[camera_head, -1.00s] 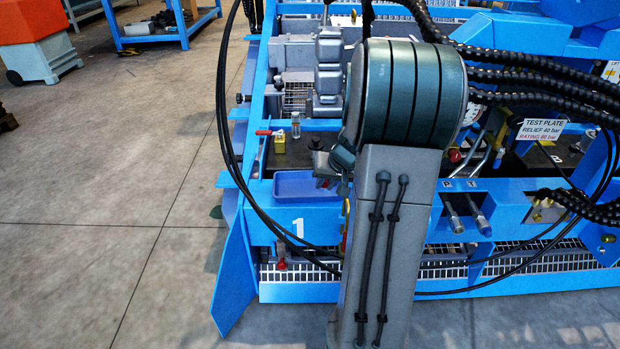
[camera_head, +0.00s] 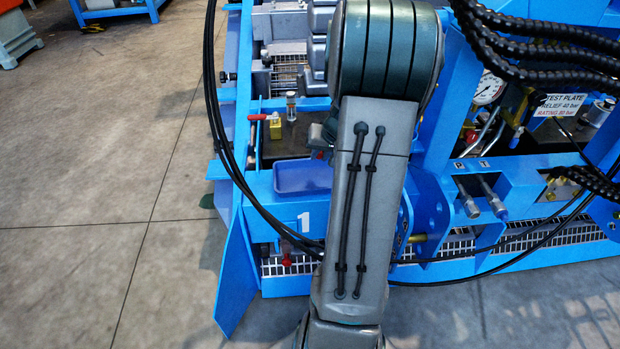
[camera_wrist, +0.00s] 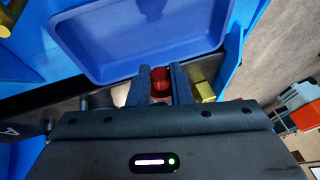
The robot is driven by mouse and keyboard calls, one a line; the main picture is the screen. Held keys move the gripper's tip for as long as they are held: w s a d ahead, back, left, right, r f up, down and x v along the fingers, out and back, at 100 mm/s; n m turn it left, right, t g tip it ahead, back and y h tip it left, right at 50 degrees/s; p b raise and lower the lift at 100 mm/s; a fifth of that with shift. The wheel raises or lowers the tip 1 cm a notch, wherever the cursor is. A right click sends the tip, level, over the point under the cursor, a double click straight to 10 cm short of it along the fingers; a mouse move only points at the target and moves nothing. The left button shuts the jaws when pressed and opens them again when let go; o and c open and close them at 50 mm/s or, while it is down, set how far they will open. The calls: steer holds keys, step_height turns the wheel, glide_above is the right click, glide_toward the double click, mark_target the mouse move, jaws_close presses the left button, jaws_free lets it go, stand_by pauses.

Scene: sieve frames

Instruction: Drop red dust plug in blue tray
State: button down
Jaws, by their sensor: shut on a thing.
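In the wrist view my gripper (camera_wrist: 160,85) is shut on a red dust plug (camera_wrist: 160,80), a small ribbed red cylinder between the two dark fingers. The blue tray (camera_wrist: 215,52) lies just beyond the fingertips, and its near rim is close to the plug. In the head view the blue tray (camera_head: 302,179) sits on the blue bench frame above the number 1, and it looks empty. My arm hides its right part. The gripper and the held plug are mostly hidden behind my arm in the head view.
A yellow valve body (camera_head: 275,128) with a red handle stands behind the tray on a dark plate. A red part (camera_head: 287,259) hangs below the frame. Black hoses (camera_head: 213,110) loop in front of the bench. Open floor (camera_head: 100,200) lies to the left.

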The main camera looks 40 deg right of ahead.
steer(key=shift+d+f+b, duration=0.1)
steer(key=shift+f+b, duration=1.8)
steer(key=shift+f, duration=1.05)
steer(key=c, duration=1.3)
jaws_free()
steer(key=shift+o, duration=0.2)
steer(key=p+v, duration=0.4)
steer(key=v, duration=1)
steer(key=shift+f, duration=0.1)
